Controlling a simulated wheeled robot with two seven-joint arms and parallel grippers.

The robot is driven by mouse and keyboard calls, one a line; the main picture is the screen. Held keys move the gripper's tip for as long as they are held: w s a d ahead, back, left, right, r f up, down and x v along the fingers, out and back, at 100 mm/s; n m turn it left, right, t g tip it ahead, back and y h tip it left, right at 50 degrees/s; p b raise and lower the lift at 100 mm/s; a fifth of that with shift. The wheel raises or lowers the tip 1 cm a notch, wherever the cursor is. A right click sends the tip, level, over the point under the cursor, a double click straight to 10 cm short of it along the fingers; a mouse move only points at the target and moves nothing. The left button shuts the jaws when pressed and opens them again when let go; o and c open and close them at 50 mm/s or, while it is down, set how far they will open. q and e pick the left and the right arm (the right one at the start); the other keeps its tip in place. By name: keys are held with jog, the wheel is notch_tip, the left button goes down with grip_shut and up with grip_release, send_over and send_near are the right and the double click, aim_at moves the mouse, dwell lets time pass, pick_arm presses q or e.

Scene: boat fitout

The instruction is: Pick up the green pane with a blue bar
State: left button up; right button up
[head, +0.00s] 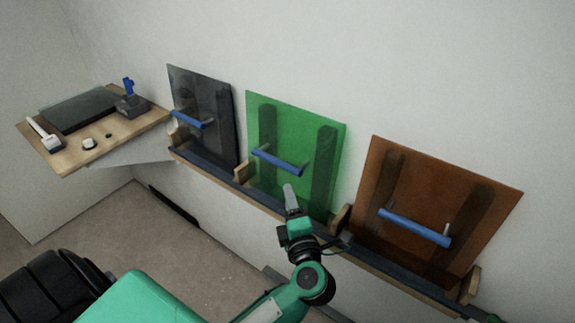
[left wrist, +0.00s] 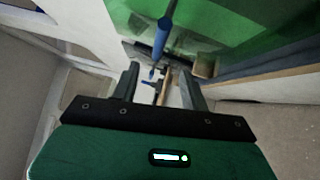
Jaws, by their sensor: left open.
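The green pane (head: 271,121) leans upright against the wall in a rack, between a dark pane and a brown pane. Its blue bar (head: 278,161) runs across its front in the head view. In the left wrist view the green pane (left wrist: 225,27) fills the top, and a blue bar (left wrist: 162,38) points down toward the space between my fingers. My left gripper (head: 290,192) is just below and in front of the bar, apart from it. In the left wrist view the left gripper (left wrist: 160,82) is open with nothing between its fingers. My right gripper is not in view.
A dark pane (head: 207,93) with a blue bar stands left, and a brown pane (head: 388,167) with a blue bar stands right. The wooden rack (head: 240,187) has dividers between panes. A wooden table (head: 88,160) with small items is at far left.

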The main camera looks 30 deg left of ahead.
aim_at(278, 163)
pick_arm(q)
jog(key=p+x, duration=0.2)
jog(key=x, duration=1.1)
jog(key=shift+w+a, duration=0.15)
jog(key=shift+a, duration=0.05)
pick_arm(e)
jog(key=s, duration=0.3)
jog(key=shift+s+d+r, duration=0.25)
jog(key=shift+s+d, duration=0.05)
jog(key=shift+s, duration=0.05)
pick_arm(q)
jog(key=shift+c, duration=0.5)
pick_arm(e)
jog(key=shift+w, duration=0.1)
pick_arm(q)
jog(key=c, duration=0.7)
grip_shut()
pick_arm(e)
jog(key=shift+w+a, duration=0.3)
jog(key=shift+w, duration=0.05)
